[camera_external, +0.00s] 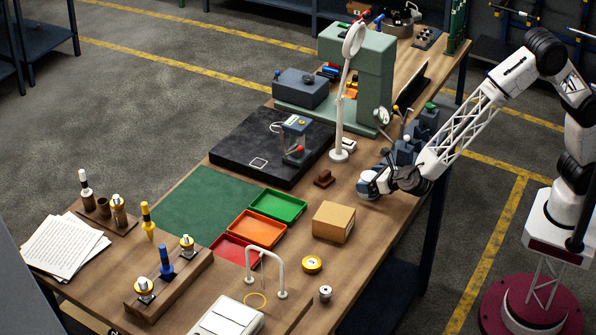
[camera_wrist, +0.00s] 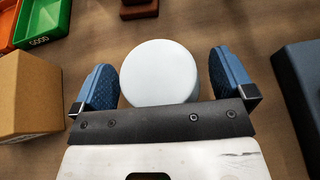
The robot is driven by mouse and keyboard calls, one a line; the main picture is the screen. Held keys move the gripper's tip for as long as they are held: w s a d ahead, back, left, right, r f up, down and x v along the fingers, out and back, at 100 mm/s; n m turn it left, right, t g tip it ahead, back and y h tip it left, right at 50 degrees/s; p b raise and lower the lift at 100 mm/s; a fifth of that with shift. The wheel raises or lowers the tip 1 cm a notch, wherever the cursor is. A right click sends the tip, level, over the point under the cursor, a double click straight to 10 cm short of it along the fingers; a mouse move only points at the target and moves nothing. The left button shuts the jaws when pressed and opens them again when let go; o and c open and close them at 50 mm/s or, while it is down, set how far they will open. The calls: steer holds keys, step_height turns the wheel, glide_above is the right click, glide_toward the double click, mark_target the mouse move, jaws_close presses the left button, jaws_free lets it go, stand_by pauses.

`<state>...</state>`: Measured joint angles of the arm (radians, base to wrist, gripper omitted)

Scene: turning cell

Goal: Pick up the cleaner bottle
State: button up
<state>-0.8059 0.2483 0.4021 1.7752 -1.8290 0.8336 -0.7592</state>
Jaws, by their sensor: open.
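A plain white round thing (camera_wrist: 160,73) stands between my fingers in the wrist view. I take it for the cleaner bottle; no label shows and its lower part is hidden. My gripper (camera_wrist: 162,78) is open, with one blue finger pad on each side of it and narrow gaps between. In the external view my gripper (camera_external: 372,185) is low over the right edge of the wooden table, and the bottle cannot be told apart from it there.
A cardboard box (camera_wrist: 28,95) stands to the left and a dark block (camera_wrist: 303,95) to the right. A brown block (camera_wrist: 139,8) lies ahead. In the external view, a white lamp base (camera_external: 338,156) and a green tray (camera_external: 278,205) are nearby.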

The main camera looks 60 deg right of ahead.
stand_by(0.5)
steer(key=c, duration=1.1)
